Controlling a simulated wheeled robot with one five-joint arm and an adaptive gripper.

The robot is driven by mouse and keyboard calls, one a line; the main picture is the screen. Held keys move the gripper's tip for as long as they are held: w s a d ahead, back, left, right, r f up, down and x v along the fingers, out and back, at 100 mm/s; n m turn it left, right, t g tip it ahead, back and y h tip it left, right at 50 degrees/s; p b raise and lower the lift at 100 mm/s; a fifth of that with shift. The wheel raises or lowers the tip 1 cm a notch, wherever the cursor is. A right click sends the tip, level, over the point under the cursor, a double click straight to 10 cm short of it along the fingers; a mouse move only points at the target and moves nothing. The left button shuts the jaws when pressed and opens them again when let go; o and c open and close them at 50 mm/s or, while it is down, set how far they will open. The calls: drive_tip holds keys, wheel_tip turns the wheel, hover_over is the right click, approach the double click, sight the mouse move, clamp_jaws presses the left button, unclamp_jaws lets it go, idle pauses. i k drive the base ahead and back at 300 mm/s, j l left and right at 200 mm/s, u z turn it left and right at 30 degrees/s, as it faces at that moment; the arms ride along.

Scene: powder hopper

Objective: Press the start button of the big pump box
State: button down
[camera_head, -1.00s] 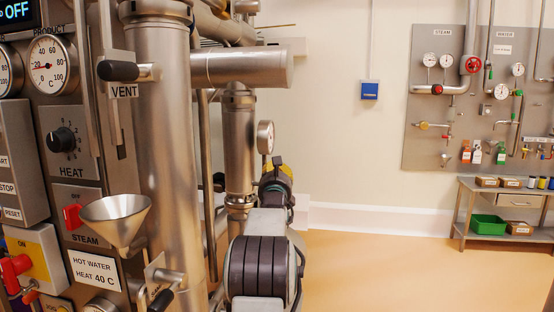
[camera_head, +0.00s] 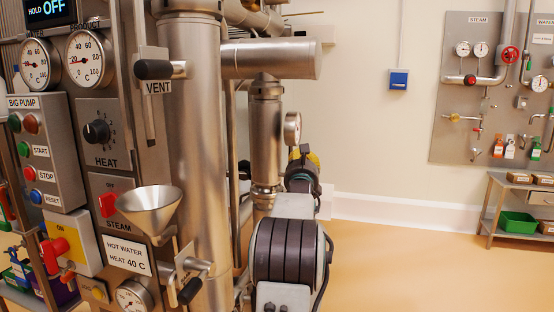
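The big pump box (camera_head: 62,178) is a grey panel labelled BIG PUMP at the far left. Its start button (camera_head: 24,149) is a small green button left of the START label. The red stop button (camera_head: 30,174) and blue reset button (camera_head: 36,196) are below it. A green lamp (camera_head: 14,122) and a reddish lamp (camera_head: 32,123) are above. My arm, with dark bands, rises at lower centre. My gripper (camera_head: 301,172) seems to be the dark end beyond it, well right of the box and apart from it. Its fingers cannot be made out.
A steel funnel (camera_head: 150,208), the red steam switch (camera_head: 108,204) and the black heat knob (camera_head: 97,132) lie right of the box. A thick vertical pipe (camera_head: 196,150) stands between the panel and my arm. Open floor (camera_head: 400,260) lies at right.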

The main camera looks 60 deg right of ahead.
sight(23, 150)
drive_tip(key=k, duration=1)
